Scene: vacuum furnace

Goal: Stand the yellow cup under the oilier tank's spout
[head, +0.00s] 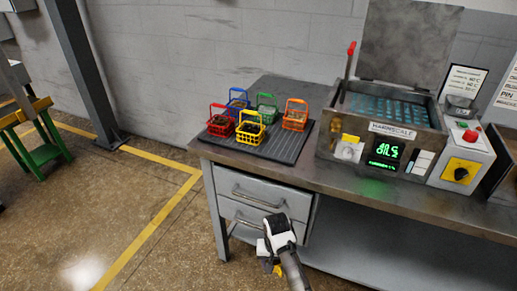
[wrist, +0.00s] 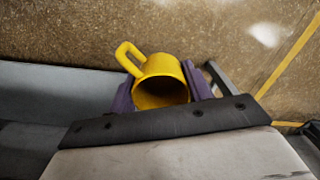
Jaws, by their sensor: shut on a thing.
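The yellow cup (wrist: 160,68) is held between the purple fingers of my gripper (wrist: 160,95) in the wrist view. Its open mouth faces the camera and its handle sticks out to the upper left. In the head view my gripper (head: 268,260) is low in front of the workbench, below the drawers' right end, and a small yellow patch of the cup (head: 278,270) shows beside it. Most of the cup is hidden there by my wrist. No tank with a spout can be made out in either view.
The metal workbench (head: 330,180) carries a dark mat (head: 290,148) with several coloured baskets and an open bath machine (head: 385,135). A control box (head: 465,160) stands to its right. The floor at left is clear up to a green and yellow stand (head: 40,145).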

